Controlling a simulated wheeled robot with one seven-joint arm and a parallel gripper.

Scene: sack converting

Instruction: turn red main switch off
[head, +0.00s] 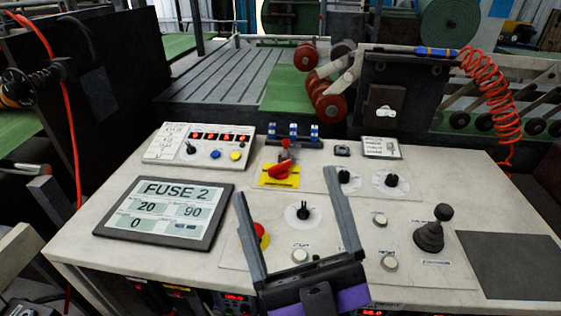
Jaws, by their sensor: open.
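The red main switch (282,168) is a rotary handle on a yellow plate (279,182), at the upper middle of the control panel in the head view. Its handle lies slanted, with one end up and to the right. My gripper (285,198) is open and empty, its two dark fingers pointing away from me over the panel. The fingertips appear just in front of the switch, one to each side of it in the picture. I cannot tell how high the fingers are above the panel. No finger visibly touches the switch.
A red emergency button (261,236) is partly hidden by the left finger. A black knob (303,210) shows between the fingers. A screen (166,211) reading FUSE 2 lies left. A joystick (432,232) stands right. Blue-topped toggles (293,131) sit behind the switch.

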